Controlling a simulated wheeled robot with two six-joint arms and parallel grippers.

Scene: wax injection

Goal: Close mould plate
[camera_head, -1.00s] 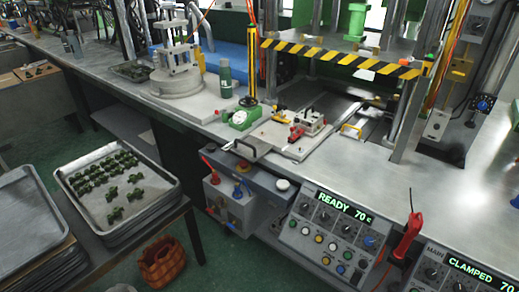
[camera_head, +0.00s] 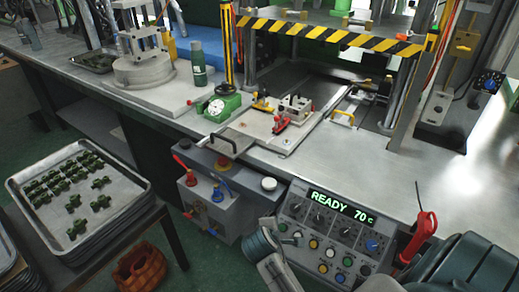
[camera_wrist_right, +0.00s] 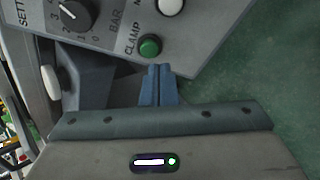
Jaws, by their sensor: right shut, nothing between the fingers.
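A flat light-grey mould plate (camera_head: 256,131) lies on the bench in front of the press. It carries a small metal block (camera_head: 293,107) and a red toggle clamp (camera_head: 281,124). A dark bar handle (camera_head: 222,143) sits at its front left, by the bench edge. A yellow bar handle (camera_head: 343,117) is to its right, by the press opening. I cannot tell whether the plate is hinged. My right gripper (camera_wrist_right: 160,70) has its blue fingers together, empty, close to the control panel's green button (camera_wrist_right: 150,46) in the right wrist view. My left gripper is out of view.
The control panel (camera_head: 335,240) reads READY 70 and stands below the bench edge. Striped bars and posts frame the press (camera_head: 345,40). A red-handled tool (camera_head: 424,228) is at the right. A tray (camera_head: 130,205) of green parts is at the left. The right bench top is clear.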

